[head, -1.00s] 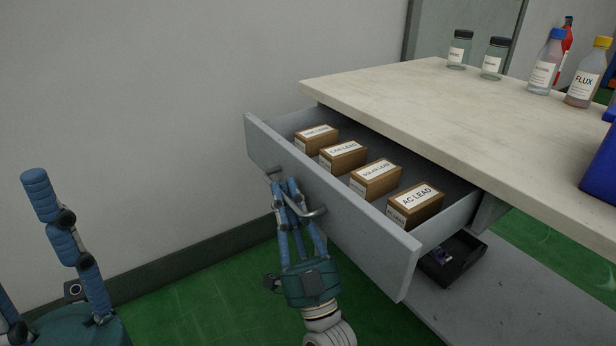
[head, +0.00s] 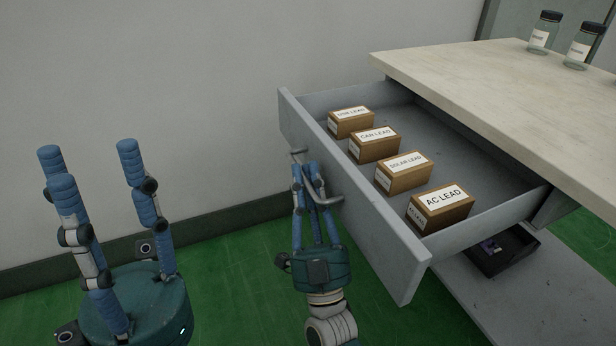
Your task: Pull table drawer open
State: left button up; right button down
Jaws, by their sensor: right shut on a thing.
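The grey table drawer (head: 375,235) is pulled well out from under the pale table top (head: 480,95). Several brown boxes with white labels lie in it, including the AC LEAD box (head: 440,207) and the SOLAR LEAD box (head: 404,172). A bar handle (head: 328,196) is on the drawer front. My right gripper (head: 312,180) has its blue fingers shut around the handle. My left gripper (head: 88,150) is at the left, its blue fingers upright and spread wide, empty and away from the drawer.
A black open tray (head: 503,250) is on the grey lower shelf (head: 490,300) under the table. Glass jars (head: 544,33) stand on the table top. A plain wall (head: 180,80) is behind. The green floor (head: 235,265) between my grippers is clear.

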jog(key=c, duration=1.7)
grip_release()
jog(key=shift+o, duration=0.2)
jog(key=v, duration=1.2)
